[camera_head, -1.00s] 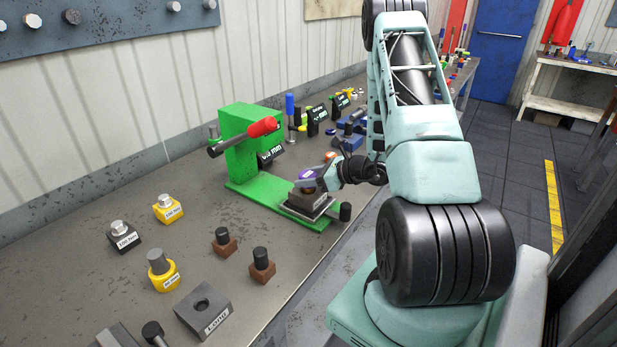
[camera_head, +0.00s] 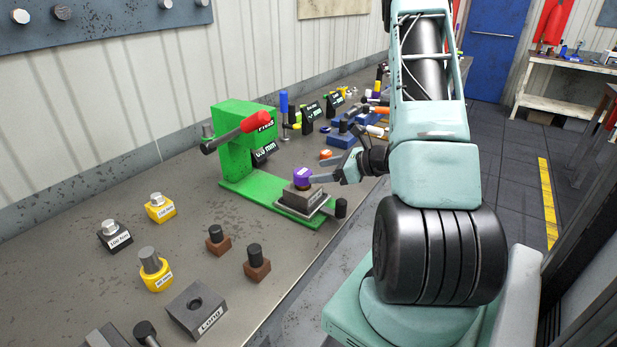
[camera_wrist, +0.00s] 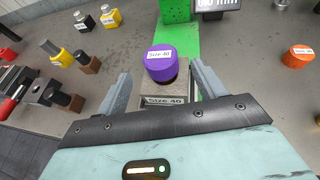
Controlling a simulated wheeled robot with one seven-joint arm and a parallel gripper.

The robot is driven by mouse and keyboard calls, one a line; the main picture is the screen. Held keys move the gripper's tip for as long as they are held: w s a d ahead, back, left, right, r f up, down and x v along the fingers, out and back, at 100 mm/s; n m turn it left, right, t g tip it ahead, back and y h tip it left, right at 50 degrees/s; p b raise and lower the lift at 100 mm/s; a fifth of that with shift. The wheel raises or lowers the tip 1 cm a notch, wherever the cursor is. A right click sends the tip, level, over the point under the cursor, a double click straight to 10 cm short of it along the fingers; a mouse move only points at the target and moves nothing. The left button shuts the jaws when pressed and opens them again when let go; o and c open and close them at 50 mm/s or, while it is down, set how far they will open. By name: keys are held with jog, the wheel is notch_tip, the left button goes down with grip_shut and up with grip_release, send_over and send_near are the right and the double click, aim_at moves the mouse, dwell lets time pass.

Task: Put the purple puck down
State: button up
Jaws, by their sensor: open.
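The purple puck (camera_head: 302,175) sits on the grey block (camera_head: 299,197) on the green press's plate. In the wrist view the purple puck (camera_wrist: 161,62) bears a "Size 40" label, and the block (camera_wrist: 166,97) below it is also labelled "Size 40". My gripper (camera_head: 343,168) is open and empty, just right of the puck and apart from it. In the wrist view its two fingers (camera_wrist: 162,88) stand wide on either side of the block, with the puck beyond them.
The green press (camera_head: 243,150) with a red handle stands behind the block. An orange puck (camera_wrist: 297,57) lies on the bench to the right in the wrist view. Yellow, black and brown pieces and a grey "Long" block (camera_head: 197,309) stand at the left front.

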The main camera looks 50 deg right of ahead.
jog(key=v, duration=0.5)
jog(key=w+a+r+n+g+y, duration=0.1)
jog(key=a+n+g+y, duration=0.15)
jog(key=a+n, duration=0.45)
jog(key=w+a+r+n+g+y, duration=0.1)
jog(key=a+r+n+g+y, duration=0.2)
jog(key=a, duration=0.8)
jog(key=w+a+n+g+y, duration=0.1)
jog(key=a+n+g, duration=0.4)
jog(key=a, duration=0.4)
jog(key=s+a+r+n+g+h, duration=0.1)
jog(key=s+a+n+h, duration=0.4)
jog(key=a+n, duration=0.5)
jog(key=s+a+r+n+g+h, duration=0.1)
jog(key=s+a+n+h, duration=0.4)
jog(key=s+a+n, duration=0.5)
jog(key=r+n+b, duration=0.1)
jog(key=n, duration=0.4)
jog(key=shift+s+a, duration=0.2)
jog(key=shift+a, duration=0.05)
